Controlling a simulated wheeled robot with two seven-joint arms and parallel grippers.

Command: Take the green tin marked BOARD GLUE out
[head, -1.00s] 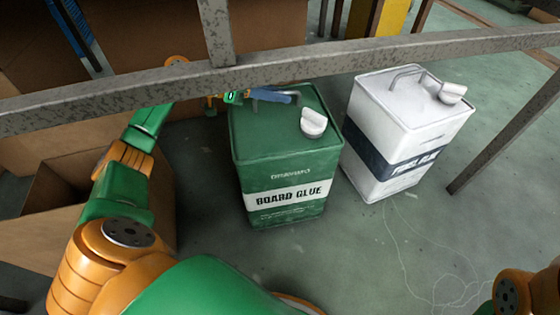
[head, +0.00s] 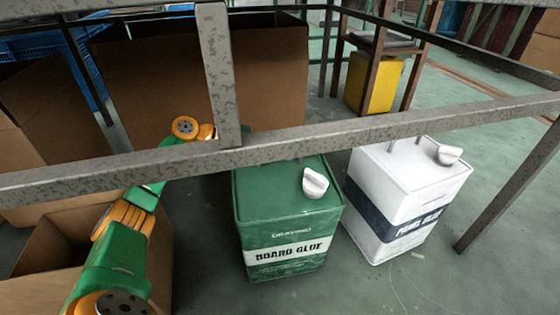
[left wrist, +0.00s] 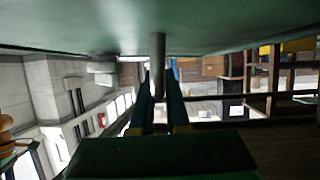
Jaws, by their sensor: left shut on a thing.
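The green tin (head: 290,215) with the white BOARD GLUE label stands upright on the floor, below a grey metal bar. Its white cap (head: 315,183) is at the top right; the bar hides its handle in the head view. My left arm reaches behind the bar, which hides the gripper there. In the left wrist view my left gripper (left wrist: 158,85) is shut on the tin's grey handle (left wrist: 157,50), and the tin's green top (left wrist: 230,25) fills the upper part. My right gripper is out of view.
A white tin (head: 385,215) with a dark band stands close on the right. The grey bar (head: 330,137) and an upright post (head: 217,70) form a frame in front of the tins. Cardboard boxes (head: 270,75) stand behind and left.

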